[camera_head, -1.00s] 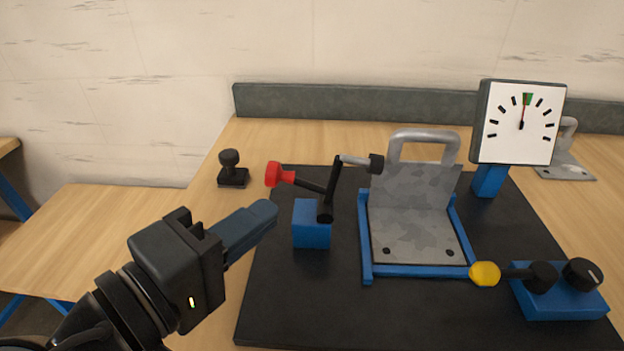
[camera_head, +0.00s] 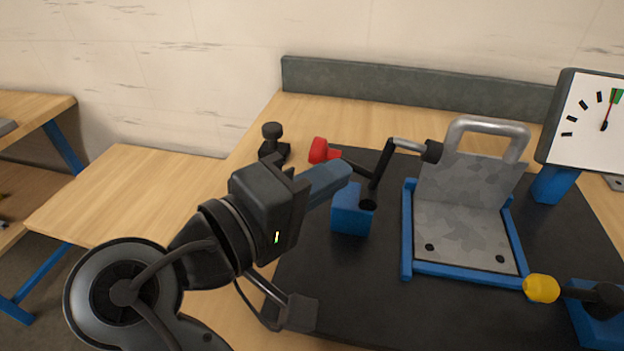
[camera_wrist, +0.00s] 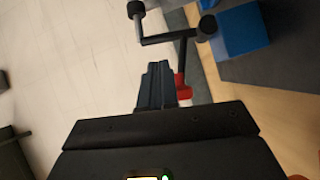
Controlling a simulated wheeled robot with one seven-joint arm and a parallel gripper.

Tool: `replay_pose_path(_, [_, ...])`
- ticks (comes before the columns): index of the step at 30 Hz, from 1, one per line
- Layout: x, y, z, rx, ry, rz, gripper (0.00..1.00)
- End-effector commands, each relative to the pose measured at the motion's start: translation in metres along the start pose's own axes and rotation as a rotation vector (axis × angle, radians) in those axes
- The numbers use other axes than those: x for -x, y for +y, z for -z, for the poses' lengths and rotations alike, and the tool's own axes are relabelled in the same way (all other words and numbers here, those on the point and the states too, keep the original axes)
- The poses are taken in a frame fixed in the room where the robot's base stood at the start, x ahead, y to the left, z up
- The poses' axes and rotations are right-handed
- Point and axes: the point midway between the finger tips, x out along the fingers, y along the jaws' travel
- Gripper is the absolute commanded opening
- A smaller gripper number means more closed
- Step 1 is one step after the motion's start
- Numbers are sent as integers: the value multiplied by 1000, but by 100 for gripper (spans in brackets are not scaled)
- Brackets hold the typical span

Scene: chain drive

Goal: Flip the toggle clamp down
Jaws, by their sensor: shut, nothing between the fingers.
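The toggle clamp stands on a blue block (camera_head: 351,212) at the left of the black mat. Its lever ends in a red knob (camera_head: 319,150), and its arm with a black tip (camera_head: 432,151) reaches right toward the metal plate. My gripper (camera_head: 343,170) is shut and empty, in front of the lever in the head view, below and to the right of the red knob. In the wrist view the shut fingers (camera_wrist: 156,84) are beside the red knob (camera_wrist: 183,88), with the blue block (camera_wrist: 239,30) at upper right. Whether fingers and lever touch, I cannot tell.
A bent metal plate (camera_head: 465,235) with a handle sits in a blue frame (camera_head: 407,245) right of the clamp. A yellow knob (camera_head: 541,288) is at the front right, a dial (camera_head: 595,118) at the back right. A black stamp-like object (camera_head: 273,143) stands behind my gripper.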

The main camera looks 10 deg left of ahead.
Motion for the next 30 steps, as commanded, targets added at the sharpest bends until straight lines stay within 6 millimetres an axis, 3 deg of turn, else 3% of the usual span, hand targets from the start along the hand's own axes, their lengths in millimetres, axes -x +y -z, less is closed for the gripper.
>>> replay_pose_path(3, [-22, 1, 0, 1, -3, 0, 0])
replay_pose_path(10, [-49, 0, 0, 0, -1, 0, 0])
replay_pose_path(30, [-62, 2, 2, -23, -2, 14, 0])
